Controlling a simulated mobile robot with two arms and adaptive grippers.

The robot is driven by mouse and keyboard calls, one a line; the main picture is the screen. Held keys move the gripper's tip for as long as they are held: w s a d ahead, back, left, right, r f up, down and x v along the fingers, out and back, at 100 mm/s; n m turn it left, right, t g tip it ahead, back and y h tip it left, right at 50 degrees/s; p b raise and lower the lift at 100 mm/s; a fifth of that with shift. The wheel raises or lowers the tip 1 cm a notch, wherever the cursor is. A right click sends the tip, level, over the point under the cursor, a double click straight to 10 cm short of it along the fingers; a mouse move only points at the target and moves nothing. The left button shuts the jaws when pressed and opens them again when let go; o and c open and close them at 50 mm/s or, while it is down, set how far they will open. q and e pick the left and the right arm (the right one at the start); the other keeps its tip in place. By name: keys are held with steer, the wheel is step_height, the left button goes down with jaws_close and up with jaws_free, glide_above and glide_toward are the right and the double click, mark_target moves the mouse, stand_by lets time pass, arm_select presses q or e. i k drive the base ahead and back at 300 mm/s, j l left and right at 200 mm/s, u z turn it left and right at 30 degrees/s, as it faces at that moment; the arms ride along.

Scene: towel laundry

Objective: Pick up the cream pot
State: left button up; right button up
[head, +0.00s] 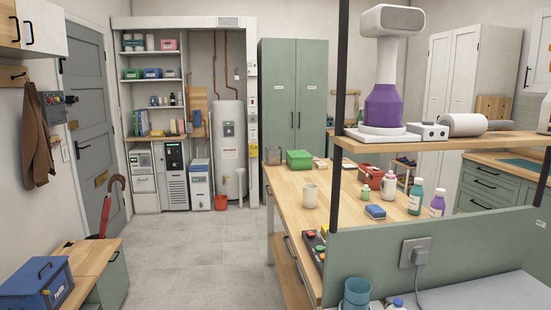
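A cream pot (310,195) stands upright on the wooden worktop (285,180) of the central bench, near its left side. It is a small plain pale cylinder, and nothing visible touches it. Neither of my grippers is in view.
A green box (299,159), a red container (372,178), a blue sponge-like block (375,211) and bottles (415,201) share the worktop. A raised shelf (470,143) and dark post (339,120) stand in front at right. Grey floor (215,250) left of the bench is clear.

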mark_target(309, 191)
steer(key=i+j+z, duration=0.1)
steer(key=j, duration=0.25)
steer(key=i+j+z, duration=0.1)
steer(key=i+j, duration=0.2)
steer(key=i+j+z, duration=0.1)
steer(key=j, duration=0.35)
steer(key=i+j, duration=0.3)
steer(key=i+j+z, duration=0.15)
steer(key=i+j, duration=0.4)
steer(key=i+j+z, duration=0.15)
steer(key=i+j, duration=0.5)
steer(key=i+j+z, duration=0.15)
steer(key=i+j, duration=0.4)
steer(key=j, duration=0.15)
